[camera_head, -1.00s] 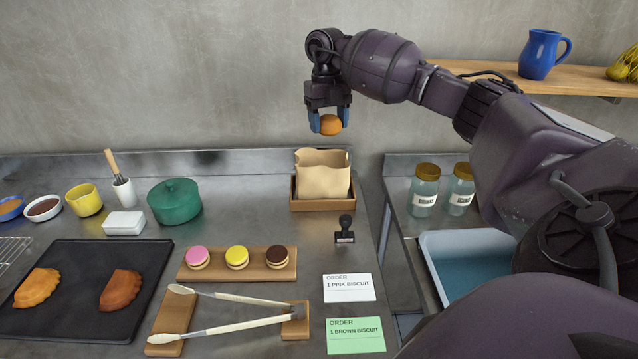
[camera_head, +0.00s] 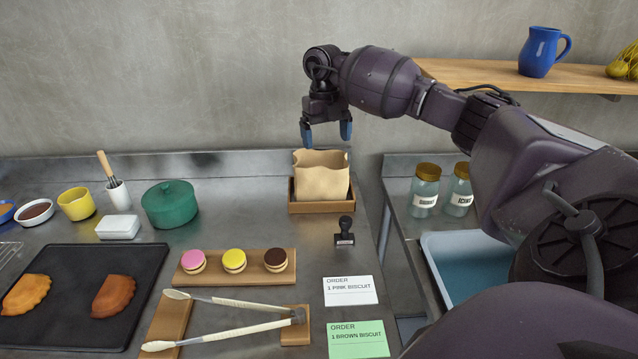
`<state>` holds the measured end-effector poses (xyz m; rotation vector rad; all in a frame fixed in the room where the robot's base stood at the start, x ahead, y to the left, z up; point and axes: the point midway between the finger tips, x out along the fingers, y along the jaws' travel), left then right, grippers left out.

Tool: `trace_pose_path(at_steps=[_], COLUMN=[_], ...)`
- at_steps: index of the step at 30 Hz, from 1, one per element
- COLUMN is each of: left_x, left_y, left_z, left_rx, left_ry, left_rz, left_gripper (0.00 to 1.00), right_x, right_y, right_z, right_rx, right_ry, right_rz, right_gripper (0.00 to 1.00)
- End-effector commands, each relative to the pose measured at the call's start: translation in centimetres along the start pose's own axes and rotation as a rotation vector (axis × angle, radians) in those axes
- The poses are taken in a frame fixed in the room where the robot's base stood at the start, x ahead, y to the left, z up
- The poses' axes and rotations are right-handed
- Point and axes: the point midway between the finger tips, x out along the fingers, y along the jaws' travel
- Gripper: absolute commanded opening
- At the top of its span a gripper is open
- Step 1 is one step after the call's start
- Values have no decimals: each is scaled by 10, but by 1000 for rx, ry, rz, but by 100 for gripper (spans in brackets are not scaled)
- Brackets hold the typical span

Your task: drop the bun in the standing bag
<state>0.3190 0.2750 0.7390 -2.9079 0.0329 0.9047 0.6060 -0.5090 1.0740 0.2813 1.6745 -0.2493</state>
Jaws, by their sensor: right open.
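The paper bag (camera_head: 321,178) stands upright in a brown wooden holder (camera_head: 320,206) at the back of the steel counter, its top open. My right gripper (camera_head: 326,132) is above the bag, its blue fingertips apart and empty, close to the bag's rim. The bun does not show now; the inside of the bag is hidden from this view. My left gripper is not in view.
A board (camera_head: 236,277) with three coloured biscuits lies in front of the bag, with tongs (camera_head: 228,319) nearer. A stamp (camera_head: 344,232) and order cards (camera_head: 350,291) lie to the right. A green pot (camera_head: 170,205) stands left of the bag.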

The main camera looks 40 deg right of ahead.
Motion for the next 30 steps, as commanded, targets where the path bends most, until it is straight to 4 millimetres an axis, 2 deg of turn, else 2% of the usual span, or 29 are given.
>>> trace_pose_path(at_steps=[8, 21, 24, 30], left_x=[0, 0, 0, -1], left_y=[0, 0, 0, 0], left_z=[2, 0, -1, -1], left_rx=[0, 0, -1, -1], left_ry=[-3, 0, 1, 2], left_rz=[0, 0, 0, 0], left_gripper=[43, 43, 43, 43], right_x=[-7, -81, -94, -107], right_y=[0, 0, 0, 0], right_z=[0, 0, 0, 0], right_rx=[0, 0, 0, 0], right_ry=[-1, -3, -2, -1], right_rz=[0, 0, 0, 0], right_gripper=[92, 92, 92, 92])
